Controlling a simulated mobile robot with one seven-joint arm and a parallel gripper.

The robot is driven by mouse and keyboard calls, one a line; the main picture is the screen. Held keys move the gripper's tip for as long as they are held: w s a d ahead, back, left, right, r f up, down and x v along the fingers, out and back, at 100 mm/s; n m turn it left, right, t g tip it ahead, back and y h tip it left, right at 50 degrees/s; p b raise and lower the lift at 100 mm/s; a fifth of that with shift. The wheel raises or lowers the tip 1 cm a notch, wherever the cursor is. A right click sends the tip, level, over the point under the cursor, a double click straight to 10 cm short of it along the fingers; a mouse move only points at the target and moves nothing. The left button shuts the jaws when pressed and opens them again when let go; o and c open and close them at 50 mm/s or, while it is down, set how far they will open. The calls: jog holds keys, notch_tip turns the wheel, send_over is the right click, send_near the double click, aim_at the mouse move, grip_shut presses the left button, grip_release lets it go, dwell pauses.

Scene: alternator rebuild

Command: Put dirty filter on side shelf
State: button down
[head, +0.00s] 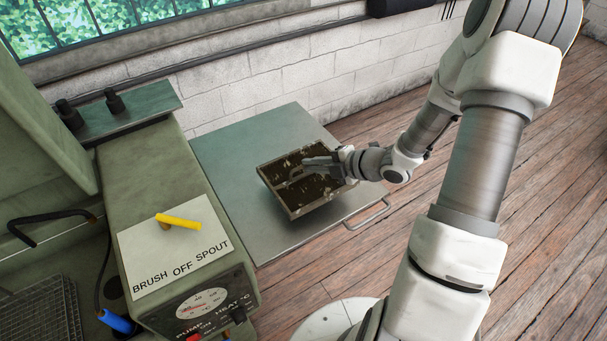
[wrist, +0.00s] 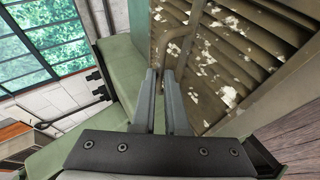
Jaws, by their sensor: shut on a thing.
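The dirty filter (head: 306,200) is a square metal frame with dark slats and pale flecks of grime. In the head view it is over the grey metal side shelf (head: 236,152), tilted a little; I cannot tell for sure whether it touches the shelf. My gripper (head: 318,162) reaches in from the right and is shut on the filter's handle. In the wrist view the filter (wrist: 228,60) fills the upper right, and my gripper's fingers (wrist: 167,76) close on its wire handle (wrist: 177,45). The fingers hide part of the handle.
Left of the shelf stands a green machine (head: 160,165) with a "BRUSH OFF SPOUT" plate, a yellow-handled piece (head: 180,221) and a gauge (head: 202,303). A white block wall (head: 290,75) is behind. A bar handle (head: 368,213) sticks out at the shelf's right edge.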

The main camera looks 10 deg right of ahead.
aim_at(309, 175)
jog(key=x, duration=0.3)
jog(key=shift+d, duration=0.1)
jog(key=shift+f, duration=1.9)
jog(key=shift+f, duration=0.2)
jog(key=c, duration=0.9)
grip_release()
jog(key=shift+r, duration=0.1)
jog(key=shift+c, duration=0.2)
jog(key=shift+d+r, duration=0.1)
jog(key=shift+r, duration=0.1)
jog(key=v, duration=1.1)
jog(key=shift+s+d+r, duration=0.1)
jog(key=shift+s+d, duration=0.15)
jog(key=shift+s, duration=0.05)
